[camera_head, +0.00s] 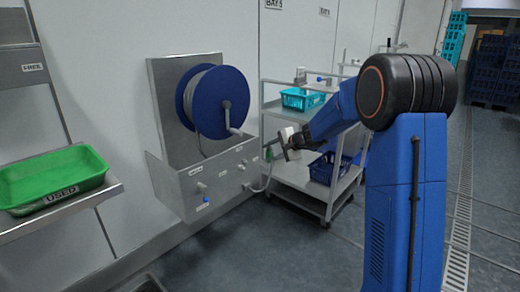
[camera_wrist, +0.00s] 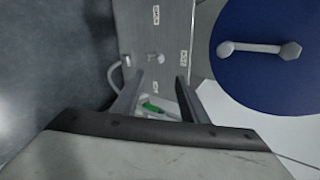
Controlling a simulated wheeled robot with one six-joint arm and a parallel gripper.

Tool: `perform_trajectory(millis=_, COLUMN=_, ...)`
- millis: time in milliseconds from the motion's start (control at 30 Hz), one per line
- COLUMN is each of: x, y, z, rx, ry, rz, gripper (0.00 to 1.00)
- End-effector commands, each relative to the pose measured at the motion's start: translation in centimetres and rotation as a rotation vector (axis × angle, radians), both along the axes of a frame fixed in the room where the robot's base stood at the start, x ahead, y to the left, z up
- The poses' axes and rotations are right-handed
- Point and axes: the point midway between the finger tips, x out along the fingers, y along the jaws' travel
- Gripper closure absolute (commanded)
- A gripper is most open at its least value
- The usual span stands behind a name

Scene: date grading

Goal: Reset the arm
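My arm extends from the right of the head view toward the wall unit, with my gripper (camera_head: 276,147) in front of the shelf cart and just right of the wall panel. In the wrist view, my gripper (camera_wrist: 159,78) has its two dark fingers apart. A small green part (camera_wrist: 151,107) and a pale curved piece show between the fingers, low in the gap.
A blue hose reel (camera_head: 222,95) with a crank hangs above a grey panel (camera_head: 205,186) with small valves and a hose. A grey shelf cart (camera_head: 328,187) holds a teal crate (camera_head: 303,99) and a dark blue crate. A green tray (camera_head: 52,178) sits at left.

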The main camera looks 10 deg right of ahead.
Motion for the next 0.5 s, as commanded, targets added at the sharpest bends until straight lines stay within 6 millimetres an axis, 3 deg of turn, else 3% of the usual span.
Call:
perform_trajectory(millis=167, x=-3.1, y=1.3, z=1.9, rx=-0.048, ry=-0.014, rz=0.061, gripper=0.6)
perform_trajectory(millis=500, x=-15.4, y=4.6, z=6.2, rx=-0.245, ry=-0.036, rz=0.279, gripper=0.6)
